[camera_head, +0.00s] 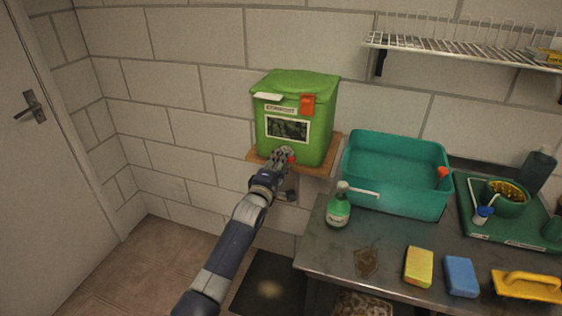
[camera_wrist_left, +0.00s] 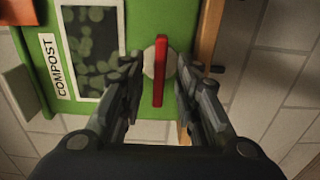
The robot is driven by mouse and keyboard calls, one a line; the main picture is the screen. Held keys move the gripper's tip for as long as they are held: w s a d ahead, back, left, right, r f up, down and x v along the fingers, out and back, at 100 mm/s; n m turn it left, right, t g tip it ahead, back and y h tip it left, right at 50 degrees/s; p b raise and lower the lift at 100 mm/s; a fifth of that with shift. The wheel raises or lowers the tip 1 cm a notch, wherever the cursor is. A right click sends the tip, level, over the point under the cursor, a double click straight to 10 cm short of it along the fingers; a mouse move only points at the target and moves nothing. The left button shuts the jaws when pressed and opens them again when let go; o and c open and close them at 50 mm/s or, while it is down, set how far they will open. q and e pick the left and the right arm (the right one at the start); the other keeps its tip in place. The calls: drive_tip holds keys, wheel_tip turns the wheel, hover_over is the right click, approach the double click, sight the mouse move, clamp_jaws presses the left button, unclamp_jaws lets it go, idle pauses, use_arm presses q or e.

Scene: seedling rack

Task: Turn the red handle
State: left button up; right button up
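The red handle (camera_wrist_left: 160,70) is a thin bar on a pale round base, low on the front of the green compost bin (camera_head: 320,128). In the head view the handle (camera_head: 292,160) shows as a small red spot beside my gripper. My left gripper (camera_head: 285,158) is at the lower front of the bin. In the left wrist view its two fingers (camera_wrist_left: 157,75) are apart, one on each side of the handle, with gaps visible between them and the bar. My right gripper is in neither view.
The bin stands on a wooden wall shelf (camera_head: 257,156). To the right, a metal table (camera_head: 320,253) holds a teal basin (camera_head: 395,197), a green pump bottle (camera_head: 338,210) and sponges (camera_head: 418,267). A wire rack (camera_head: 450,47) hangs above. The floor at left is clear near the door (camera_head: 40,180).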

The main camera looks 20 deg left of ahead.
use_arm(q)
drive_tip(key=shift+w, duration=0.3)
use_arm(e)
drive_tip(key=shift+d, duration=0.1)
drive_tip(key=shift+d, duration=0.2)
use_arm(q)
clamp_jaws()
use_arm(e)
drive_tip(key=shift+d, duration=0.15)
use_arm(q)
drive_tip(key=shift+m, duration=0.4)
